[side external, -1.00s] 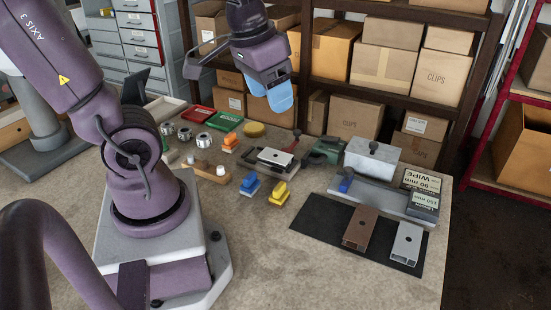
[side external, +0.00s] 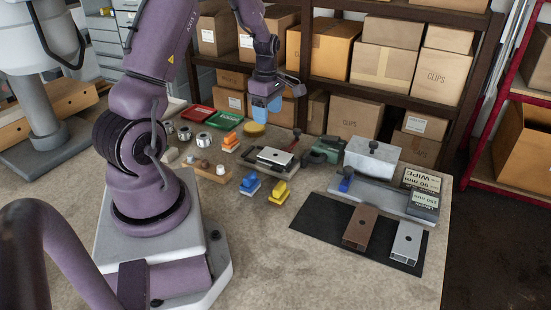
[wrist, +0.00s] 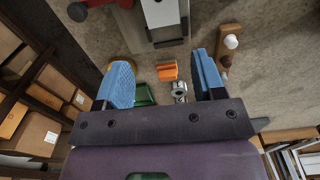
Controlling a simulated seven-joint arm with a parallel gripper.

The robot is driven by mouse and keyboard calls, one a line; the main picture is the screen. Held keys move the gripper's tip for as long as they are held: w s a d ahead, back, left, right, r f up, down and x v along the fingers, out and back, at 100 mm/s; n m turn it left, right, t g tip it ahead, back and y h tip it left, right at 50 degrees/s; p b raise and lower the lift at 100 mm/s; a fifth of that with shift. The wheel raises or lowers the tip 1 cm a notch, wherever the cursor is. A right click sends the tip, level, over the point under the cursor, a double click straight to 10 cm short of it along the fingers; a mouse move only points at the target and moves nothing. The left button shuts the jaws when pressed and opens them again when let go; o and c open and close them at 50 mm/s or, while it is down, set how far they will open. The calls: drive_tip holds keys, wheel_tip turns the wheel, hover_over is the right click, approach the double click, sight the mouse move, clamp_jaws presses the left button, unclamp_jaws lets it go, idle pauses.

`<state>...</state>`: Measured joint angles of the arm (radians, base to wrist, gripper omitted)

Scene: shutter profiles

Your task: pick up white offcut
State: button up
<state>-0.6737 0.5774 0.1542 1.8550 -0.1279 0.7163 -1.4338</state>
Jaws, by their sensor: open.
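My gripper (side external: 266,108) is open and empty, its blue fingers pointing down above the back of the bench; it also shows in the wrist view (wrist: 161,84). A short white profile (side external: 275,157) lies in a dark fixture at mid-bench; what seems to be the same piece shows at the top of the wrist view (wrist: 161,12), beyond the fingertips. Another pale profile (side external: 407,243) lies on the black mat (side external: 314,226) at the right, beside a brown profile (side external: 360,227). I cannot tell which pale piece is the offcut. Neither is touched by my gripper.
Orange (side external: 230,140), blue (side external: 250,184) and yellow (side external: 279,192) small parts stand around the fixture. Metal rings (side external: 204,139), red and green trays (side external: 197,116) and a yellow disc (side external: 254,130) are at the back left. A pale block (side external: 372,157) stands right. Shelving is behind.

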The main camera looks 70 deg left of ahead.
sight(268, 153)
wheel_tip(268, 153, down, 13)
drive_tip(key=shift+d, duration=0.15)
idle(0.4)
drive_tip(key=c, duration=0.6)
